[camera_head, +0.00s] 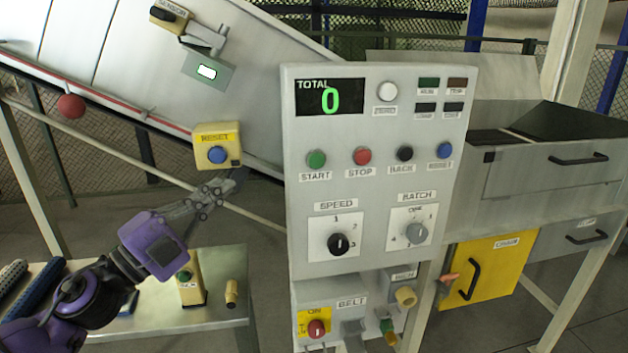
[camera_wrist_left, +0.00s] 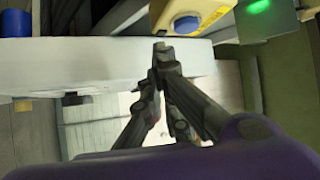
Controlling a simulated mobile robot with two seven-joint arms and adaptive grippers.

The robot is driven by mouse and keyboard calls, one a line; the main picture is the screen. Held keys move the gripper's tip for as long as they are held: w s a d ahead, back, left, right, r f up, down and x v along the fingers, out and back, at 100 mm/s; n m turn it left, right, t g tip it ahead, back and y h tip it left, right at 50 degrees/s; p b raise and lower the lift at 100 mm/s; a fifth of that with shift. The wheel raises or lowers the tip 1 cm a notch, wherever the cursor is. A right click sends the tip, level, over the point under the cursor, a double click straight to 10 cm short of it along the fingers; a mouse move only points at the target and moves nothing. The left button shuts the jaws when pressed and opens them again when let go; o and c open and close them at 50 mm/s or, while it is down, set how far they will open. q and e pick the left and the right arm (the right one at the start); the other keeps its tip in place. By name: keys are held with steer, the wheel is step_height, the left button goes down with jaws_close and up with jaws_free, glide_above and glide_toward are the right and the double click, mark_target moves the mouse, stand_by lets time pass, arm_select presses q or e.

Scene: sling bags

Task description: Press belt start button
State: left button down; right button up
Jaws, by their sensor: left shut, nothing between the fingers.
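The grey control panel (camera_head: 380,280) stands in the middle of the head view. Its green START button (camera_head: 316,159) is at the left of a button row, beside a red STOP button (camera_head: 361,156). A lower box labelled BELT (camera_head: 350,302) carries a red knob (camera_head: 316,328) on a yellow ON plate. My left gripper (camera_head: 238,176) is shut and empty, left of the panel and just below the yellow RESET box (camera_head: 230,135). Its closed fingertips (camera_wrist_left: 160,48) point away in the left wrist view, close to a pale slab edge. Whether they touch anything is unclear. My right gripper is out of view.
The RESET box's blue button (camera_head: 217,154) sits just above my left fingers. A sloping conveyor (camera_head: 150,75) with a red ball-shaped knob (camera_head: 71,106) runs behind. A metal table (camera_head: 220,300) is below at left. A yellow cabinet door (camera_head: 500,265) is at right.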

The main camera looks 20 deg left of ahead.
mark_target(312, 177)
arm_select(q)
steer(key=s+d+r+m+g+h, duration=0.3)
steer(key=d+r+m+g+h, duration=0.1)
steer(key=d+r+m+h, duration=0.3)
steer(key=d+f+g, duration=0.1)
steer(key=s+d+f+g+y, duration=0.1)
steer(key=d+f+m+g+y, duration=0.1)
steer(key=shift+s+d+f, duration=0.25)
steer(key=shift+s+f, duration=0.15)
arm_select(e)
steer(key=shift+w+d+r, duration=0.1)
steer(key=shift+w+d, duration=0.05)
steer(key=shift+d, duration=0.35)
arm_select(q)
steer(key=shift+d, duration=0.1)
steer(key=shift+w+d, duration=0.7)
steer(key=shift+w, duration=1.1)
steer(key=shift+w+d, duration=0.75)
steer(key=shift+w, duration=1.1)
steer(key=shift+w+d, duration=0.7)
steer(key=shift+w, duration=1.1)
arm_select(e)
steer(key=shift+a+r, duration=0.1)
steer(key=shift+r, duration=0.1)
